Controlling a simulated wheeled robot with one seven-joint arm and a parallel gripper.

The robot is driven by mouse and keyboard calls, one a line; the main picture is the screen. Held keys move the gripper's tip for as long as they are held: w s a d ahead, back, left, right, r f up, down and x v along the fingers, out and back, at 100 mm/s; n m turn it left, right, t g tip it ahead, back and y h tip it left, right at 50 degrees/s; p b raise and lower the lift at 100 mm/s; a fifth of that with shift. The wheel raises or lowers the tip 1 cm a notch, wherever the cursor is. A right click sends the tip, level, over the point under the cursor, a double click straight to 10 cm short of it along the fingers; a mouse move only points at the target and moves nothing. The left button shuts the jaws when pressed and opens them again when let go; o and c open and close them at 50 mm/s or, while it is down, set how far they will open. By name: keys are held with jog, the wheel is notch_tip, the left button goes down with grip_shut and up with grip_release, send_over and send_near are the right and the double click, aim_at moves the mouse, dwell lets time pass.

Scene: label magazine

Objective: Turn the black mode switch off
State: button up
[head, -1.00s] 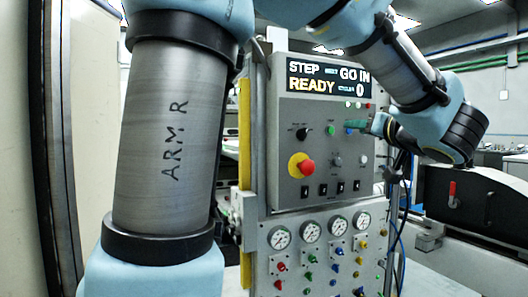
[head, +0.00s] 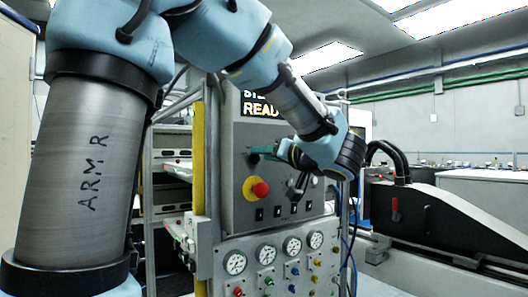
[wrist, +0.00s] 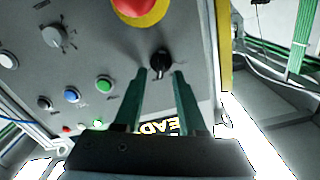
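The black mode switch (wrist: 160,62) is a round knob on the grey control panel, below the red emergency button in the wrist view, which is upside down. My gripper (wrist: 161,74) is open, with its two green fingers apart and their tips at either side of the knob. I cannot tell whether they touch it, or which way the knob points. In the head view my gripper (head: 258,152) is at the panel's upper left and mostly covers the switch.
The red emergency button (head: 260,189) on its yellow ring is close to the fingers. A grey knob (wrist: 55,37) and coloured push buttons are to one side. Gauges (head: 235,262) line the lower panel. A yellow post (head: 199,165) stands at the panel's left edge.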

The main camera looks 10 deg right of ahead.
jog(key=shift+w+a, duration=0.15)
jog(key=shift+w, duration=0.1)
grip_shut()
dwell(0.5)
